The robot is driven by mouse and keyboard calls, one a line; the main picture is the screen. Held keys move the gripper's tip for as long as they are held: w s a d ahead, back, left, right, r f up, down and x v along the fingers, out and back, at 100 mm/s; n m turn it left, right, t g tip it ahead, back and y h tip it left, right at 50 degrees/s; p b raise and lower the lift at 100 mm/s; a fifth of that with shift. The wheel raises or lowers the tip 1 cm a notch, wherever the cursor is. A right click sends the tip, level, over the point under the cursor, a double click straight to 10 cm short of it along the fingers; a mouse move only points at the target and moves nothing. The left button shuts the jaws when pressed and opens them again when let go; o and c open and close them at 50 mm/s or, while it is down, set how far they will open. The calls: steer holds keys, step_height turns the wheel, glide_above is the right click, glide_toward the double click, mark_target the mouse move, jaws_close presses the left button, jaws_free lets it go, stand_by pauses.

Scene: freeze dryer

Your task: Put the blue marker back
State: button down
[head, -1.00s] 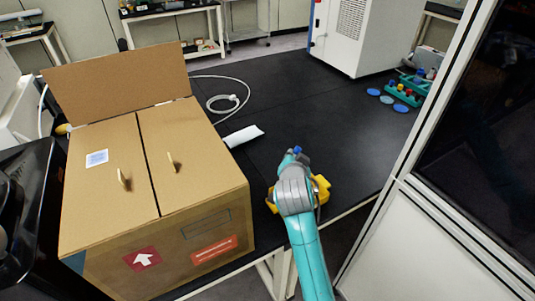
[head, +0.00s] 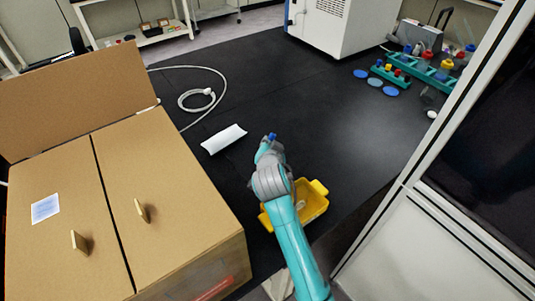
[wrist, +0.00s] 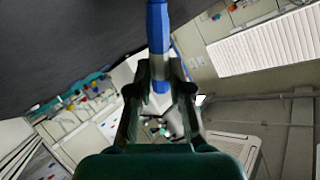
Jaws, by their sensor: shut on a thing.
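My gripper (wrist: 159,72) is shut on the blue marker (wrist: 158,28), which stands out past the fingertips in the wrist view. In the head view only a small blue end of the marker (head: 272,136) shows above the grey wrist. The fingers are hidden there behind my arm. The gripper is over the black bench, just up and left of a yellow tray (head: 321,188) in the picture. My arm covers part of this tray, and a small pale thing lies in it.
A cardboard box (head: 180,180) with two knobbed flaps stands at left. A white piece (head: 223,139) and a coiled white cable (head: 197,108) lie on the black bench (head: 300,110). Blue discs (head: 375,82) and a teal rack (head: 440,78) are at far right. A white-framed glass panel (head: 385,240) bounds the right.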

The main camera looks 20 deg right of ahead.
steer(key=shift+f, duration=2.15)
steer(key=c, duration=1.1)
jaws_free()
steer(key=v, duration=1.2)
